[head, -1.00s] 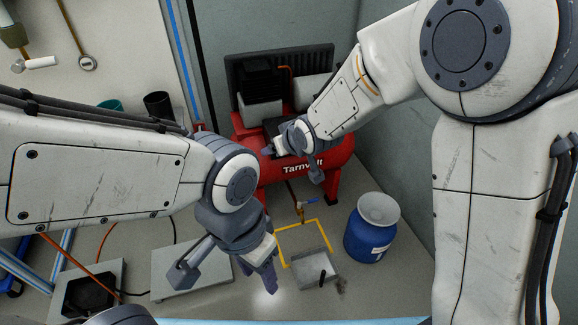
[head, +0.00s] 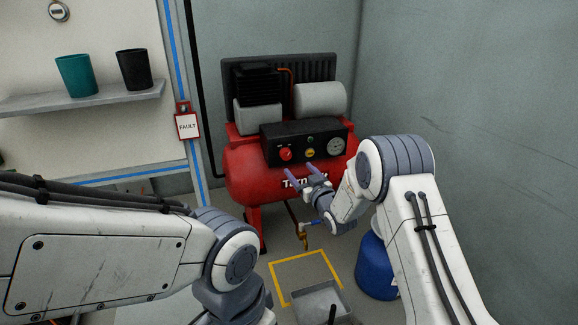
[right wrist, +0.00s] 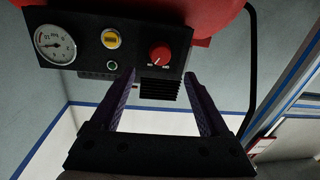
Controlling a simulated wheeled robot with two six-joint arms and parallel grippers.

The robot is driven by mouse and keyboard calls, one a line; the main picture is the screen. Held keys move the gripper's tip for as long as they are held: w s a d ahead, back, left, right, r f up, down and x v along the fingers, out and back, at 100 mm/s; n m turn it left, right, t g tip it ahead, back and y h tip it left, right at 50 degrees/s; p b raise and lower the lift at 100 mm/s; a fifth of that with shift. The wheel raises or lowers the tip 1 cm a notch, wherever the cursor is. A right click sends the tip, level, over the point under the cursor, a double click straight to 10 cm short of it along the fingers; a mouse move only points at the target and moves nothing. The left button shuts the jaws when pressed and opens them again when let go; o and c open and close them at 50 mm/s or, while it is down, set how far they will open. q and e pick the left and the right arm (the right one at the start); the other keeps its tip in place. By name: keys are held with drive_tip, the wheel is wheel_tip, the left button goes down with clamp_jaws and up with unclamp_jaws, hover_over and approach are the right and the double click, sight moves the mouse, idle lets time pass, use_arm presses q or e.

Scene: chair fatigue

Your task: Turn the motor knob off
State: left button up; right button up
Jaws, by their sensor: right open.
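The red motor knob (head: 285,154) is on the left of the black control panel (head: 270,142) of the red compressor (head: 240,176). In the right wrist view, which looks inverted, the knob (right wrist: 160,54) shows ahead of the fingers, between their tips; its exact setting is too small to read. My right gripper (head: 301,171) is open and empty, just below and in front of the panel, apart from the knob.
The panel also carries a yellow button (head: 310,153), a small green one (head: 310,141) and a gauge (head: 336,146). A FAULT sign (head: 188,126) hangs left on the wall. A blue drum (head: 374,268) and a yellow floor frame (head: 274,277) lie below.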

sight(287, 156)
drive_tip(key=b+x, duration=0.3)
drive_tip(key=x, duration=0.5)
drive_tip(key=shift+f, duration=0.1)
drive_tip(key=shift+w+a, duration=0.25)
drive_tip(key=shift+w, duration=0.1)
